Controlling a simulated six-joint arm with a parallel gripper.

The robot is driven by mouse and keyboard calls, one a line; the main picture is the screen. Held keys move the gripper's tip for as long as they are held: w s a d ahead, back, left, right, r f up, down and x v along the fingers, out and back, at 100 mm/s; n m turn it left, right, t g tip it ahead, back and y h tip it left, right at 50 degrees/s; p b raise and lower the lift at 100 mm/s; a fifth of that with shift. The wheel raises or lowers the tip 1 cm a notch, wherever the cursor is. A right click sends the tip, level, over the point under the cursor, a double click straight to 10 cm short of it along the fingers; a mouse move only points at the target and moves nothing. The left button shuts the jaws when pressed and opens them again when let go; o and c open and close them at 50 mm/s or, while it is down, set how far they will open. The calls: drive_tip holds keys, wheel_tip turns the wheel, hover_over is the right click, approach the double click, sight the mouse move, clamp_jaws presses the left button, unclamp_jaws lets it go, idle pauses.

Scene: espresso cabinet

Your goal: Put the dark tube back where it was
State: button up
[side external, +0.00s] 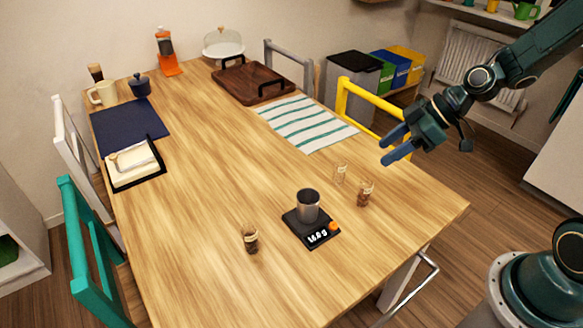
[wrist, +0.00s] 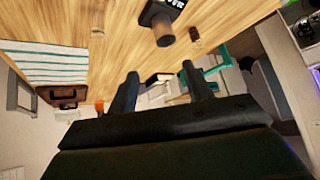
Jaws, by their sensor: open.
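Three small glass tubes stand upright on the wooden table (side external: 190,190). One with dark contents (side external: 250,240) stands alone left of the scale; one with brown contents (side external: 365,194) and a paler one (side external: 340,174) stand right of it. I cannot tell for certain which is the dark tube. A grey metal cup (side external: 307,205) stands on the black scale (side external: 325,238); the cup also shows in the wrist view (wrist: 163,32). My gripper (side external: 386,151) is open and empty, raised above the table's right side, apart from the tubes. Its two fingers show in the wrist view (wrist: 163,86).
A striped cloth (side external: 305,123) and a brown tray (side external: 250,83) lie toward the back. A navy mat (side external: 125,122) and a black-edged tray (side external: 150,176) lie at the left. A yellow chair (side external: 370,101) stands at the right edge. The table's middle is clear.

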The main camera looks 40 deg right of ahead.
drive_tip(key=s+r+m+h, duration=0.6)
drive_tip(key=s+r+m, duration=0.2)
drive_tip(key=s+r, duration=0.6)
drive_tip(key=s, duration=0.4)
drive_tip(key=shift+d, duration=0.15)
